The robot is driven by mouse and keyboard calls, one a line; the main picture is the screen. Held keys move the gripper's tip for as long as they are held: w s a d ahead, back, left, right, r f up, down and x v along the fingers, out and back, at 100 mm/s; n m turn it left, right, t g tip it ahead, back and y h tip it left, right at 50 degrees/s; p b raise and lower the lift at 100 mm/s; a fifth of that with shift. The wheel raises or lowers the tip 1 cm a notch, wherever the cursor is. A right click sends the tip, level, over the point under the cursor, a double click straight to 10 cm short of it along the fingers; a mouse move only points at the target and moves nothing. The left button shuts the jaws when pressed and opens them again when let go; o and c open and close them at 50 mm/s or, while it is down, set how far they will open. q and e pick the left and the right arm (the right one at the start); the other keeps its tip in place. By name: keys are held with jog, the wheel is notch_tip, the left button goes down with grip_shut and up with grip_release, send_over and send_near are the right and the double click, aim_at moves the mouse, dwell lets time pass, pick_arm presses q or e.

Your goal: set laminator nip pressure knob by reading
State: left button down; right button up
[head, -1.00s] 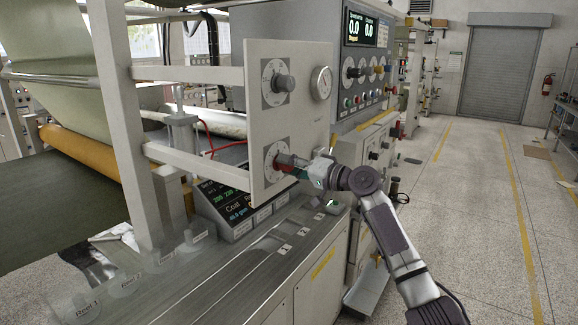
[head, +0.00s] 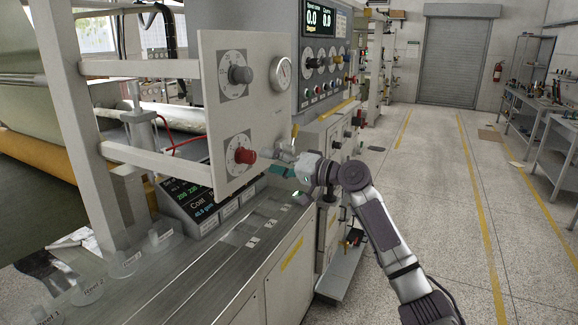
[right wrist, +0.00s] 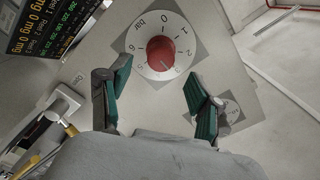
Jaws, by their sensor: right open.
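A red knob (head: 245,156) sits on a white dial marked in bar, low on the upright panel (head: 262,120). In the right wrist view the red knob (right wrist: 161,52) is centred on its dial (right wrist: 178,66), with the numbers around it. A grey knob (head: 241,75) on a similar dial is above it, and a round gauge (head: 281,73) is at the panel's upper right. My right gripper (head: 280,162) is open and empty, a little off the panel, to the right of the red knob. In the right wrist view its green-padded fingers (right wrist: 160,105) are apart, with the knob beyond and between them.
A dark display (head: 190,200) with readings stands below the panel, behind it. A metal bench (head: 215,262) with numbered labels runs along the front. A control cabinet (head: 325,60) with knobs and a screen stands behind.

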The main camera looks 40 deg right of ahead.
jog(key=shift+v, duration=2.8)
jog(key=shift+f, duration=0.1)
